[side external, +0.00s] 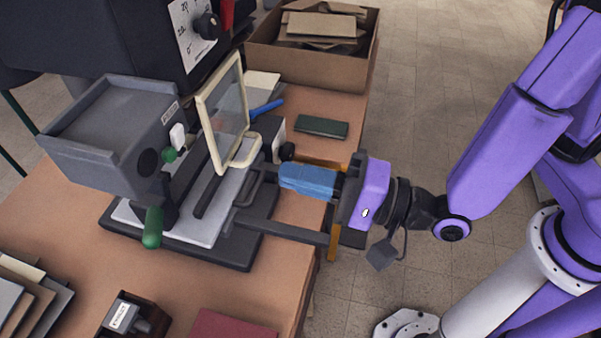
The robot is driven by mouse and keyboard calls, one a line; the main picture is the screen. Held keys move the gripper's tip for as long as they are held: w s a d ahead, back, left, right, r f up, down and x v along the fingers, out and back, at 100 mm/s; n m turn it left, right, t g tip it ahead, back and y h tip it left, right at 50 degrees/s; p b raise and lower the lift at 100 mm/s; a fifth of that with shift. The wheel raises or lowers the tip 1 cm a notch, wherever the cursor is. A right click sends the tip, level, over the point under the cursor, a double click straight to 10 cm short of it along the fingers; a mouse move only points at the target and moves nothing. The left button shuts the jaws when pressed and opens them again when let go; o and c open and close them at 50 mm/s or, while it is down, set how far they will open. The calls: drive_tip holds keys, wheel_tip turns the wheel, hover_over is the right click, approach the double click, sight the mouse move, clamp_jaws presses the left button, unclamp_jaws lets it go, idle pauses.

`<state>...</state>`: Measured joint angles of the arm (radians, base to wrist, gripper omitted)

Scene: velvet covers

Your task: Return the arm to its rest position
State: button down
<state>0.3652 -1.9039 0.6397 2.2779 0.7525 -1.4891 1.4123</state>
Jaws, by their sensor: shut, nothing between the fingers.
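My gripper (284,177), with blue fingers on a purple body, is shut and holds nothing that I can see. It is at the right side of the grey stamping machine (110,130), over the table's right edge, pointing left. Its fingertips are close to the metal bars by the machine's bed and the lower corner of the cream-framed clear guard (228,112). I cannot tell whether they touch. My purple arm reaches in from the right.
A cardboard box (310,65) of flat pieces stands at the back. A dark green cover (321,127) lies behind my gripper. A dark red cover (232,325), a small block (124,316) and stacked boards (30,296) lie in front. Open floor (420,100) lies right of the table.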

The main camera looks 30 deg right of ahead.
idle(0.4)
drive_tip(key=s+d+f+n+g+h, duration=0.1)
drive_tip(key=s+d+n+g+h, duration=0.2)
drive_tip(key=d+n, duration=0.4)
drive_tip(key=s+d+n+g+h, duration=0.4)
drive_tip(key=d+n, duration=0.3)
drive_tip(key=d, duration=0.7)
drive_tip(key=s+d+f+n+g+h, duration=0.1)
drive_tip(key=s+d+n+g+h, duration=0.3)
drive_tip(key=d, duration=0.6)
drive_tip(key=n+g+h, duration=0.2)
drive_tip(key=n, duration=0.1)
drive_tip(key=shift+d+f+n, duration=0.3)
drive_tip(key=shift+d, duration=0.1)
